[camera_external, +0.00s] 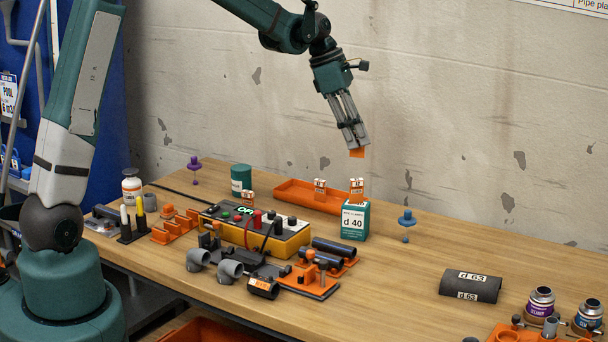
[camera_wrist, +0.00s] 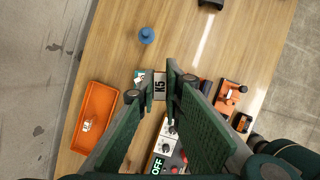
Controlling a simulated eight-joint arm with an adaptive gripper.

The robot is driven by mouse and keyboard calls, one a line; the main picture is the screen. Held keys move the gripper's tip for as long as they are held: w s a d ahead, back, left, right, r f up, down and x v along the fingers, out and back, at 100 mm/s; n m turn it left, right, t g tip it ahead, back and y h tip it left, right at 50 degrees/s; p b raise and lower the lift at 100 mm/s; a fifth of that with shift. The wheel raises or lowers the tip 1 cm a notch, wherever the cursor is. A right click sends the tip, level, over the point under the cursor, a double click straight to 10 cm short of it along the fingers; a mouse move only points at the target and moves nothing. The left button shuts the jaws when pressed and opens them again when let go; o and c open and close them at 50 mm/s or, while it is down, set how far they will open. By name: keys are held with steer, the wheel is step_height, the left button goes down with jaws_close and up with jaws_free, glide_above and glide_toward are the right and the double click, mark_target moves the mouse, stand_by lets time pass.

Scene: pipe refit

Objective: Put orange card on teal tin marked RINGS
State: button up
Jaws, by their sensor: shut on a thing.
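My gripper (camera_external: 353,140) is high above the back of the bench, pointing down and shut on a small orange card (camera_external: 357,153) that shows below the fingertips. In the wrist view my fingers (camera_wrist: 160,88) point towards the bench, and the card is hard to make out there. A teal round tin (camera_external: 241,177) stands upright on the bench towards the back, left of and well below my gripper. It has a pale label too small to read. I cannot make out this tin in the wrist view.
An orange tray (camera_external: 300,194) lies right of the tin. A teal-and-white box marked d 40 (camera_external: 355,221) and a blue knobbed piece (camera_external: 406,220) stand beyond it. A yellow-black switch box (camera_external: 270,237) is in front. A purple knobbed piece (camera_external: 195,165) stands left. The right-middle bench is fairly clear.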

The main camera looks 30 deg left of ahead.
steer(key=w+a+n+p, duration=0.1)
steer(key=w+a, duration=0.2)
steer(key=a, duration=0.5)
steer(key=w+a+n+p, duration=0.1)
steer(key=w+a, duration=0.2)
steer(key=a, duration=0.4)
steer(key=n+t+y+p, duration=0.1)
steer(key=n+t+p, duration=0.1)
steer(key=n+p, duration=0.1)
glide_above(241, 167)
steer(key=shift+s+f, duration=0.1)
steer(key=shift+f, duration=2.7)
step_height(241, 167, down, 6)
steer(key=shift+f, duration=0.2)
steer(key=shift+f, duration=1.8)
steer(key=shift+f, duration=0.15)
